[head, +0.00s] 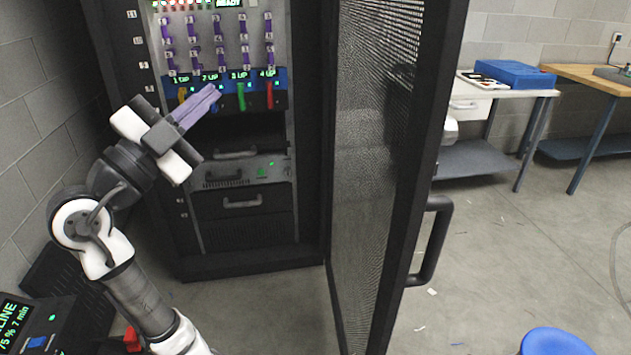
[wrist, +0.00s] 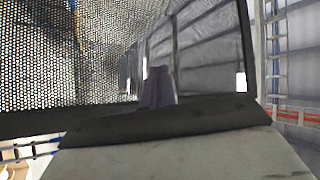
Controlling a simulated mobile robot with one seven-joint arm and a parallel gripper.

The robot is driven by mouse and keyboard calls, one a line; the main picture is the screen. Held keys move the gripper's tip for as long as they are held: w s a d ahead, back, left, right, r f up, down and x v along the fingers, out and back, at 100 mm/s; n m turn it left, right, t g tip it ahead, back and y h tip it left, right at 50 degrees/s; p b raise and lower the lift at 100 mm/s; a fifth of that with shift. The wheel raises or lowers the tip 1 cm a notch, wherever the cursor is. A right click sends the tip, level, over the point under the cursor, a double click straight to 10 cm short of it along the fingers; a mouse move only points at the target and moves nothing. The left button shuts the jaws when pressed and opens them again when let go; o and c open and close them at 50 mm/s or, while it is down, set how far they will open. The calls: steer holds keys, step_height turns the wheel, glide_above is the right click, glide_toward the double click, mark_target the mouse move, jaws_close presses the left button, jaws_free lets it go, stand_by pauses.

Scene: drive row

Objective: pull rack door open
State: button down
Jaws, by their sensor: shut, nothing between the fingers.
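The rack door (head: 375,130) is a black-framed mesh panel. It stands swung wide open at the right side of the rack (head: 265,262), jutting out toward me. Its black bar handle (head: 432,240) is on the outer right edge, well apart from my gripper. My gripper (head: 216,90) is in front of the open rack, left of the door. Its purple fingers are together and empty. The fingers also show in the wrist view (wrist: 157,88), with black mesh (wrist: 70,50) in a dark frame behind them.
Inside the rack are rows of purple-handled parts (head: 218,40), coloured levers (head: 240,97) and drawers with handles (head: 242,203). A grey block wall (head: 35,110) is close at left. A blue stool (head: 553,342) stands at lower right. Benches are at back right; floor right of the door is mostly clear.

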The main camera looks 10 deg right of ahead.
steer(key=s+d+f+m+g+h+b, duration=0.1)
steer(key=s+d+f+m+g+h, duration=0.15)
steer(key=d+f+m+g, duration=0.45)
steer(key=m+g+y+p, duration=0.2)
steer(key=m+g+p, duration=0.1)
steer(key=m+g, duration=0.55)
glide_toward(408, 169)
steer(key=shift+n+g, duration=0.25)
steer(key=shift+n, duration=0.1)
steer(key=d, duration=0.6)
steer(key=shift+s, duration=0.1)
steer(key=shift+d+f, duration=0.1)
steer(key=shift+d, duration=0.3)
steer(key=shift+d, duration=0.15)
